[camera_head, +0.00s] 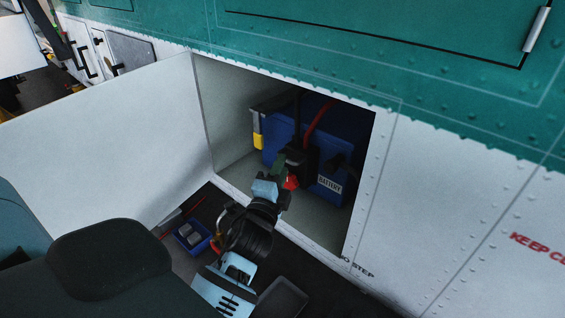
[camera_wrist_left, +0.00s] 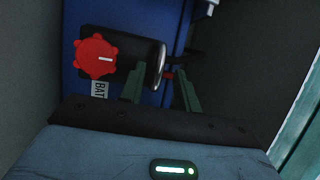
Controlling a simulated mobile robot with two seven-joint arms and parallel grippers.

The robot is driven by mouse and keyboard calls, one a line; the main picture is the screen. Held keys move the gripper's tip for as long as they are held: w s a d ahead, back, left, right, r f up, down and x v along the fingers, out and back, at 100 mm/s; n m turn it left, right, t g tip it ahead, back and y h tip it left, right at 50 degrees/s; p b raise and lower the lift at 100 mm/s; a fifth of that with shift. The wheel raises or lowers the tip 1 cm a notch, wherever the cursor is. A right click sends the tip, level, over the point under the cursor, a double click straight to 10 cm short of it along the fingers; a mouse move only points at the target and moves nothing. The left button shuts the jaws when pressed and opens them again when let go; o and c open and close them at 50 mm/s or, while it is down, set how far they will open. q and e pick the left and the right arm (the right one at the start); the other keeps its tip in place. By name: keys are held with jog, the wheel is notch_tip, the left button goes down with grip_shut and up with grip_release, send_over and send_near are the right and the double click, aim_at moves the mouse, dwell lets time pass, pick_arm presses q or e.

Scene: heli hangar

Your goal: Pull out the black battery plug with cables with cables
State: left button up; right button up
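The black battery plug (camera_head: 299,160) sits on the front of the blue battery (camera_head: 335,192) inside the open compartment, with a red cable and a dark cable rising above it. In the left wrist view, the plug (camera_wrist_left: 122,44) has a red knob (camera_wrist_left: 95,57) on its face and a pale rim at its right end. My left gripper (camera_head: 280,167) reaches in just in front of the plug. In the wrist view, its two green fingers (camera_wrist_left: 160,82) stand apart near the plug's right end; contact cannot be told. My right gripper is not in view.
The compartment's white door (camera_head: 110,125) hangs open to the left. A small blue bin (camera_head: 191,236) with grey items lies below on the dark floor.

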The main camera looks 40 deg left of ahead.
pick_arm(q)
jog(key=shift+x, duration=1.2)
jog(key=shift+s, duration=0.1)
grip_shut()
